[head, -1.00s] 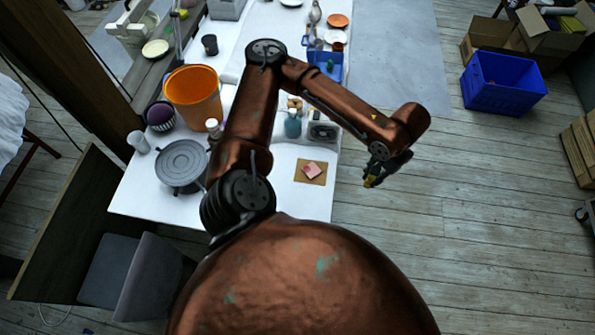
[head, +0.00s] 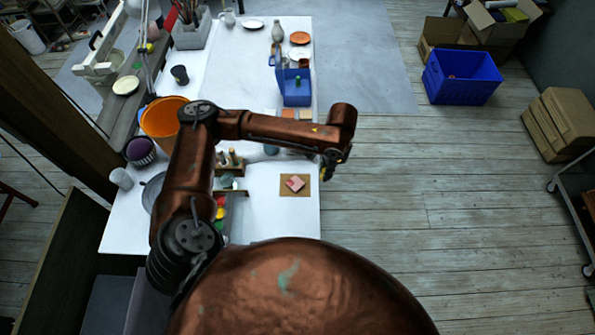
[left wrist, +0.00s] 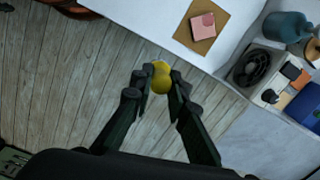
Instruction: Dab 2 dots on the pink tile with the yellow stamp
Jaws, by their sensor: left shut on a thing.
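The pink tile (head: 295,183) lies on a square brown board (head: 287,190) near the right edge of the white table. It also shows in the left wrist view (left wrist: 203,27). My left gripper (head: 327,172) is at the table's right edge, to the right of the tile and apart from it. In the left wrist view the gripper (left wrist: 158,84) is shut on the yellow stamp (left wrist: 161,78), seen against the floor beside the table. In the head view the stamp is mostly hidden by the fingers. Any dots on the tile are too small to tell. My right gripper is not in view.
A blue box (head: 296,88) stands farther back on the table. A fan-like device (left wrist: 252,68) is near the board. The floor to the right is clear up to a blue crate (head: 462,77).

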